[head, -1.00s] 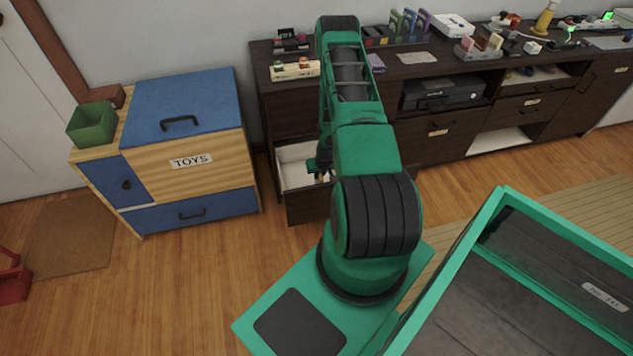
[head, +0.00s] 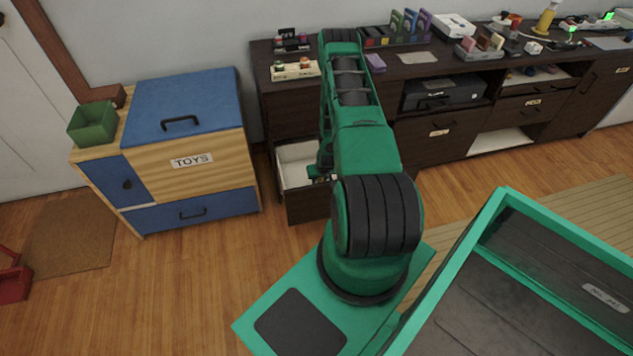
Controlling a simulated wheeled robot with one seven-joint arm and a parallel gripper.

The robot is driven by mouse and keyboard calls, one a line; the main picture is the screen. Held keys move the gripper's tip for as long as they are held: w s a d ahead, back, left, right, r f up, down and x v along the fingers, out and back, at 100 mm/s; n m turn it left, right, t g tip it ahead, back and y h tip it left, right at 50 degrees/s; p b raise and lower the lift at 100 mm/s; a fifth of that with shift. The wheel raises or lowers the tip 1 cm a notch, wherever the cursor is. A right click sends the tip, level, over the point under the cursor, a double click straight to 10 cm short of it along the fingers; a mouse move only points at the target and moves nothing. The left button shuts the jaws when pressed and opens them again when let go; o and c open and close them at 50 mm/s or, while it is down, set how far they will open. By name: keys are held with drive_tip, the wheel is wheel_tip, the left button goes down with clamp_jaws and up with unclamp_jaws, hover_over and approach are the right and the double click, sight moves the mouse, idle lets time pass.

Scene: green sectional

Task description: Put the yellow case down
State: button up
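My gripper (head: 317,172) is small in the head view, low at the open drawer (head: 296,172) of the dark cabinet. My own arm hides much of it, and I cannot see whether its fingers are open or shut. I cannot make out the yellow case clearly. Small pale and dark bits show by the gripper at the drawer's right side, but I cannot tell what they are. The visible left part of the drawer's white inside looks empty.
A wooden toy chest (head: 215,160) with blue doors stands left of the drawer, a green bin (head: 93,124) on it. The cabinet top (head: 432,75) holds several small items, a pale rack (head: 293,71) among them. Wood floor is clear in front.

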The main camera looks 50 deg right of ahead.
drive_tip(key=s+a+r+g, duration=0.1)
drive_tip(key=s+a+r, duration=0.1)
drive_tip(key=r, duration=1.1)
drive_tip(key=s+a+r, duration=0.2)
drive_tip(key=a+r, duration=0.1)
drive_tip(key=r, duration=1.1)
drive_tip(key=s+a+r+g, duration=0.1)
drive_tip(key=s+a+r, duration=0.1)
drive_tip(key=r, duration=1.1)
drive_tip(key=s+a+r+g+y, duration=0.1)
drive_tip(key=s+a+r, duration=0.35)
drive_tip(key=r, duration=0.25)
drive_tip(key=s+a+r, duration=0.4)
drive_tip(key=s+r, duration=0.1)
drive_tip(key=r, duration=0.3)
drive_tip(key=s+a+r+y, duration=0.1)
drive_tip(key=s+a+r, duration=0.5)
drive_tip(key=s+a, duration=0.3)
drive_tip(key=s, duration=0.3)
drive_tip(key=shift+s+a+g+y, duration=0.3)
drive_tip(key=shift+s+a+g, duration=0.05)
drive_tip(key=shift+s+g, duration=0.05)
drive_tip(key=shift+r, duration=0.1)
